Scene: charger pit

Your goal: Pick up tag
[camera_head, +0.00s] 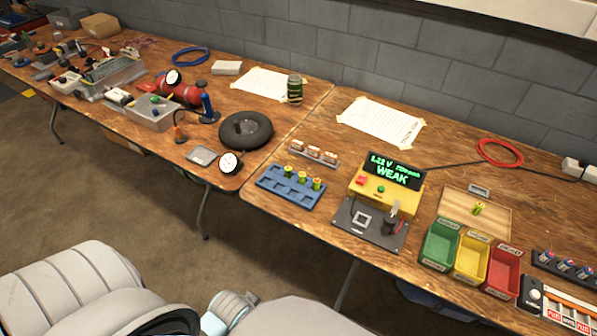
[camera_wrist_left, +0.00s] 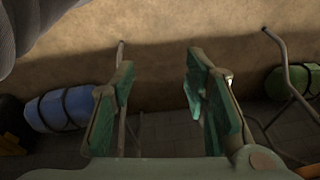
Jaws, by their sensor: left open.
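Several small white tags with reddish print (camera_head: 314,152) stand in a low grey rack on the right bench, behind the blue battery tray (camera_head: 283,195). My left gripper (camera_wrist_left: 160,80) is open and empty in the left wrist view, with green pads on both fingers. It hangs over the floor, and no tag shows between its fingers. In the head view neither gripper shows; only pale parts of my own body appear at lower left.
A yellow tester (camera_head: 372,190) reads "WEAK". Green (camera_head: 440,240), yellow (camera_head: 470,254) and red (camera_head: 503,270) bins stand right of it. A wooden board (camera_head: 455,203) holds a battery (camera_head: 479,208).

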